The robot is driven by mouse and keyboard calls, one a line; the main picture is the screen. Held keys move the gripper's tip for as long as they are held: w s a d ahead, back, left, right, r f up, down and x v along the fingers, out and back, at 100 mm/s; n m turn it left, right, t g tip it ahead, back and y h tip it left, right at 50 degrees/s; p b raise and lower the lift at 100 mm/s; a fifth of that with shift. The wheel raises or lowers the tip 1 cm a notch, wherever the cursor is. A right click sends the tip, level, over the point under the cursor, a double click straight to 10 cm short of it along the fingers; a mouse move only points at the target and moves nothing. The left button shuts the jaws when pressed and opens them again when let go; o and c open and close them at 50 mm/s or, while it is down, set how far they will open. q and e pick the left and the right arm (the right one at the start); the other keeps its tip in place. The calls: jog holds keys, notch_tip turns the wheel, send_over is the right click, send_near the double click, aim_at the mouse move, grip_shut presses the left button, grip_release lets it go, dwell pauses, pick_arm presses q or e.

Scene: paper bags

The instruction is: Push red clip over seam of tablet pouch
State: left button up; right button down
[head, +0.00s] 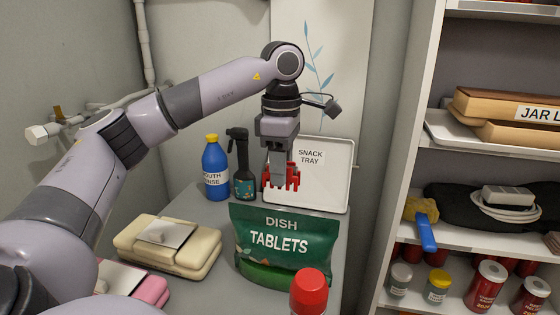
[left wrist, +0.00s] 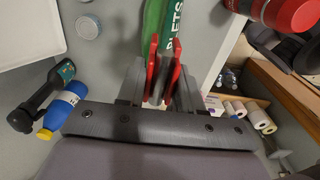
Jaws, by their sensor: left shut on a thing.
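The green tablet pouch (head: 287,262) stands upright on the grey counter in the head view, its lettering facing me and its top seam along the upper edge. My left gripper (head: 280,182) points down above and behind that edge, shut on the red clip (head: 292,179). In the head view the clip's prongs end a little above the seam. In the left wrist view the red clip (left wrist: 151,62) shows two spread jaws between my fingers (left wrist: 158,88), and the green pouch (left wrist: 157,18) lies beyond them. I cannot tell whether the clip touches the seam. My right gripper is out of view.
A blue bottle (head: 215,170), a dark spray bottle (head: 243,168) and a white snack tray (head: 325,172) stand behind the pouch. A red-capped container (head: 309,290) is in front. Cream folded items (head: 168,248) lie left. Shelves (head: 408,190) rise at right.

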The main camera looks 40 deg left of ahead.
pick_arm(q)
send_over(281, 211)
jog(key=shift+f, duration=2.8)
jog(key=shift+f+b, duration=1.3)
jog(key=shift+f, duration=0.4)
jog(key=o, duration=1.1)
jog(key=shift+r, duration=3.6)
